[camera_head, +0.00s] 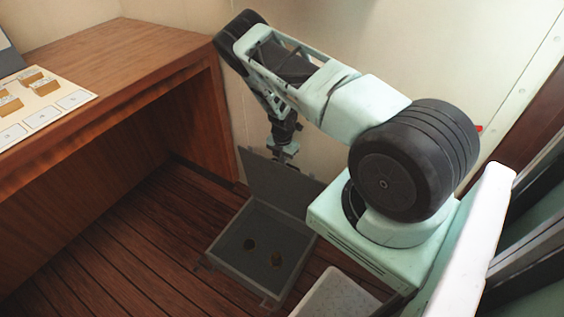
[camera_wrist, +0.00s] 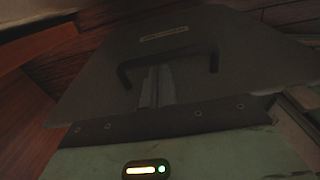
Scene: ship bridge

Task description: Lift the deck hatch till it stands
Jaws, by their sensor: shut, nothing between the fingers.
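The grey deck hatch lid (camera_head: 272,180) stands steeply raised along the back edge of its open frame (camera_head: 228,265) in the head view. I cannot tell its exact angle. The wrist view shows the outer face of the lid (camera_wrist: 90,80), with a dark bar handle (camera_wrist: 186,56) and a small label (camera_wrist: 163,33). My gripper (camera_head: 286,158) is at the lid's upper edge on the wall side, its fingertips hidden by the lid. In the wrist view its shut fingers (camera_wrist: 154,80) are close to the handle; contact is unclear.
A wooden desk (camera_head: 130,60) with a control panel (camera_head: 40,103) stands at the left. A pale wall (camera_head: 330,30) is close behind the hatch. Plank floor (camera_head: 130,260) is clear to the left of the frame.

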